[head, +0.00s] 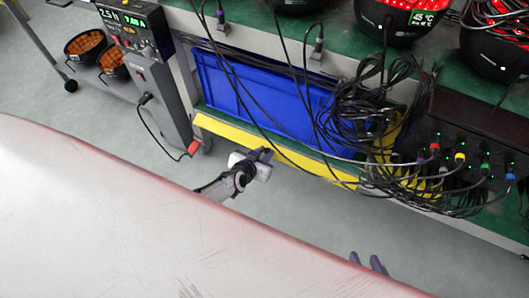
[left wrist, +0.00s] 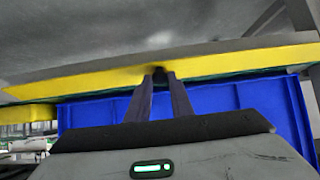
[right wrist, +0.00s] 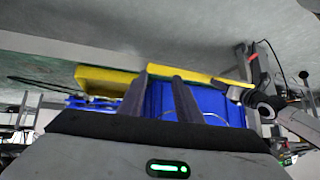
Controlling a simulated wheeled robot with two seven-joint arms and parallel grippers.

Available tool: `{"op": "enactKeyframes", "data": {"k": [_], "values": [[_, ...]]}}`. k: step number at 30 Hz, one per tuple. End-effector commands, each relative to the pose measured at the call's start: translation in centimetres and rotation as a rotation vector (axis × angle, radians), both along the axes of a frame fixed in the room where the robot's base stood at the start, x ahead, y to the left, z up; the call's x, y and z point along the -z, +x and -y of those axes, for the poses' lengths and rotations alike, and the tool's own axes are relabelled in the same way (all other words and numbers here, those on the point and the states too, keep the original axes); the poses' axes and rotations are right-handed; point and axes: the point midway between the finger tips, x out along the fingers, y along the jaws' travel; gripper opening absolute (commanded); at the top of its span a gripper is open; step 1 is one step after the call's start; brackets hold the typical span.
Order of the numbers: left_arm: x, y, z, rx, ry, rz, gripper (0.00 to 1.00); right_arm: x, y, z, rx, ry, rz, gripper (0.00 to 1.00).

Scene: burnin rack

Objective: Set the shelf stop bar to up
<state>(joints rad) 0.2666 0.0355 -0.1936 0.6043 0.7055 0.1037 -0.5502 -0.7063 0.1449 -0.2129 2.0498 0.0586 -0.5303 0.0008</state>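The shelf stop bar (head: 225,131) is a long yellow strip along the front of the lower shelf, before a blue crate (head: 222,85). In the left wrist view the bar (left wrist: 230,62) crosses the picture, above the fingertips. My right gripper (head: 367,262) is open and empty, low in the head view, apart from the bar. The bar (right wrist: 190,74) also shows beyond its fingers (right wrist: 158,80).
Black cables (head: 365,115) hang over the crate and the bar's right part. Coloured plugs (head: 460,157) sit at the right. Grey floor (head: 290,215) before the shelf is clear.

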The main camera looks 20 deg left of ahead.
Motion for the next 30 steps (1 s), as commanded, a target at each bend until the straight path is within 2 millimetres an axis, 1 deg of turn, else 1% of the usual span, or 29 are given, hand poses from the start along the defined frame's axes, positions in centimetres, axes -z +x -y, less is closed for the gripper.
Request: {"op": "enactKeyframes", "data": {"k": [1, 3, 11, 14, 17, 20, 24, 30], "values": [[0.1, -0.1, 0.1, 0.002, -0.001, -0.003, 0.27, 0.0, 0.0, 0.0, 0.001, 0.001, 0.001, 0.31], [0.1, -0.1, 0.1, 0.002, -0.001, -0.002, 0.38, 0.0, 0.0, 0.0, 0.001, 0.001, 0.001, 0.31], [0.0, 0.0, 0.0, 0.001, -0.001, 0.000, 0.38, -0.1, 0.1, -0.1, 0.002, 0.003, 0.003, 0.31], [-0.4, -0.3, 0.0, 0.001, -0.001, 0.000, 0.38, -0.6, 0.2, -0.1, 0.002, 0.002, 0.003, 0.31], [-1.2, -1.2, 0.0, 0.001, -0.001, -0.002, 0.38, -1.7, 0.2, 0.0, 0.001, 0.000, 0.005, 0.31], [-2.3, -2.5, -0.1, 0.001, -0.001, -0.002, 0.38, -3.2, 0.3, 0.0, 0.002, -0.002, 0.008, 0.31], [-4.0, -4.7, -0.1, -0.001, -0.001, -0.003, 0.38, -4.9, 0.4, 0.0, 0.004, -0.007, 0.009, 0.31], [-5.6, -7.4, -0.2, 0.000, -0.001, -0.002, 0.38, -5.8, 0.5, -0.1, 0.006, -0.014, 0.001, 0.31]]}}
